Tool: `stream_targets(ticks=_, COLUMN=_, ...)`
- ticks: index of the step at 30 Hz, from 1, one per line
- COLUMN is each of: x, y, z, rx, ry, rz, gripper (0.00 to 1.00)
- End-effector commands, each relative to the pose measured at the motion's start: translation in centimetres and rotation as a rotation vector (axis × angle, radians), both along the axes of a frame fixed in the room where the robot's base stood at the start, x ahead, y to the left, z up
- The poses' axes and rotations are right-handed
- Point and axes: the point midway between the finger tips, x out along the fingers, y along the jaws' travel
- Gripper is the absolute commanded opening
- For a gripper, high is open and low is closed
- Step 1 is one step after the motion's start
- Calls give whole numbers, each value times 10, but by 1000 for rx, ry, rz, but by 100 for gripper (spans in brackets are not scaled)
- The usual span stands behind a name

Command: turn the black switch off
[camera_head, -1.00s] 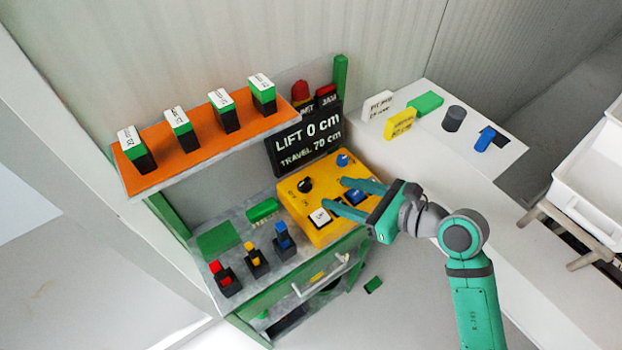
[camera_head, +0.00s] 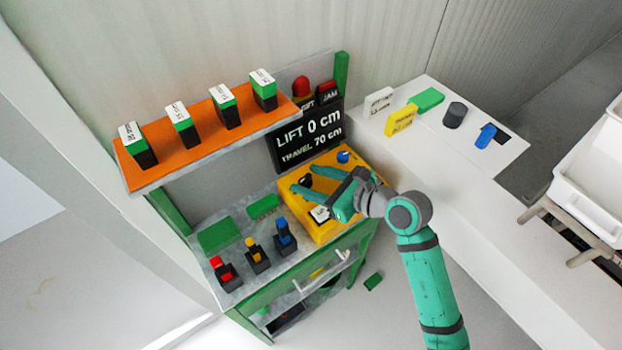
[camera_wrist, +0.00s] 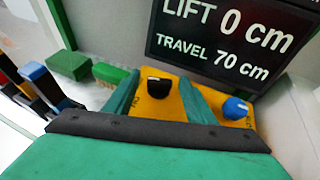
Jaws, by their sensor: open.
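The black switch (camera_wrist: 159,86) is a round knob with a pale mark on the yellow control box (camera_wrist: 160,110). In the head view the black switch (camera_head: 305,180) shows near the box's left edge, just past my fingertips. My gripper (camera_wrist: 157,82) is open and empty. In the wrist view the black switch lies between its two green fingers. In the head view my gripper (camera_head: 302,178) reaches over the box from the right; whether the fingers touch the switch I cannot tell. A blue knob (camera_wrist: 235,108) on the box is outside the right finger.
A black display (camera_head: 306,135) reading LIFT 0 cm, TRAVEL 70 cm stands behind the box. An orange shelf (camera_head: 190,152) with several green-black blocks is at upper left. Red, yellow and blue switches stand front left on the bench. A white button (camera_head: 319,214) is under my gripper.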

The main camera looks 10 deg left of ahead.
Motion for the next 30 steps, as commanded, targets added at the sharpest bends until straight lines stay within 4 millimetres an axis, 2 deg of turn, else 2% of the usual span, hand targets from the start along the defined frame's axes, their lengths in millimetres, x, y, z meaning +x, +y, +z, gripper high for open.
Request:
stream_targets(ticks=1, x=0, y=1, z=0, rx=0, ry=0, rz=1, gripper=50)
stream_targets(ticks=2, x=0, y=1, z=0, rx=0, ry=0, rz=1, gripper=45)
stream_targets(ticks=6, x=0, y=1, z=0, rx=0, ry=0, rz=2, gripper=12)
stream_targets(ticks=7, x=0, y=1, z=0, rx=0, ry=0, rz=2, gripper=9)
stream_targets(ticks=14, x=-1, y=2, z=0, rx=-1, ry=1, rz=-26, gripper=9)
stream_targets(ticks=30, x=-5, y=5, z=-1, rx=0, ry=0, rz=-295, gripper=9)
